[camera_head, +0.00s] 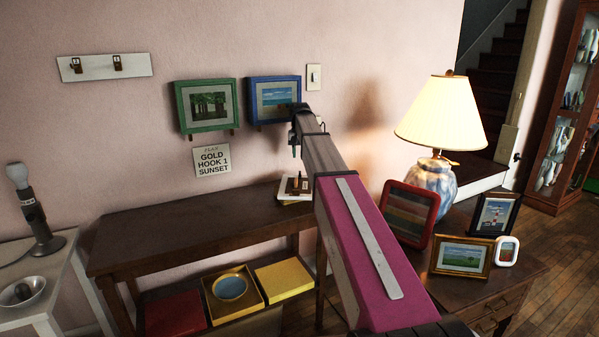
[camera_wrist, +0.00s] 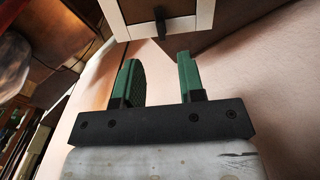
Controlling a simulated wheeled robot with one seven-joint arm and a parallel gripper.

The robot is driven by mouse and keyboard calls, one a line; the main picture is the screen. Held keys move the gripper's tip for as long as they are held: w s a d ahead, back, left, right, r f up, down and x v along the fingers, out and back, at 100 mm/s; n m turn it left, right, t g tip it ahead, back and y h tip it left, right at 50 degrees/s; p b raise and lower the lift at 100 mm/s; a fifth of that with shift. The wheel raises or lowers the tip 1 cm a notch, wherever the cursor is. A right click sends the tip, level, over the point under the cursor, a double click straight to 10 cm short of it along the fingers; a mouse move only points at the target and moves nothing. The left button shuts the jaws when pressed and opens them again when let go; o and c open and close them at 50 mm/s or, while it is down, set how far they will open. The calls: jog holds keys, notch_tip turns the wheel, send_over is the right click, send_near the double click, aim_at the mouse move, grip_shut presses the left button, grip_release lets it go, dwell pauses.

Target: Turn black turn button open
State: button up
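In the wrist view a black turn button (camera_wrist: 160,22) shows at the top, on the pale edge of a framed piece with a brown panel (camera_wrist: 175,6). The turn button lies ahead of my gripper (camera_wrist: 157,66), roughly in line with the gap between its fingers. The two green-padded fingers are apart with nothing between them, and neither appears to touch the button. In the head view my gripper (camera_head: 294,143) is at the wall by the blue picture frame (camera_head: 262,80), which my arm partly covers. I cannot make out the black button there.
A hook rail (camera_head: 105,67) is further left. A wooden console table (camera_head: 170,236) stands below. A lit lamp (camera_head: 440,120) and several small frames stand at right.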

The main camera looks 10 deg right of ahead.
aim_at(300, 173)
notch_tip(300, 173, down, 8)
jog(key=shift+f, duration=0.25)
grip_shut()
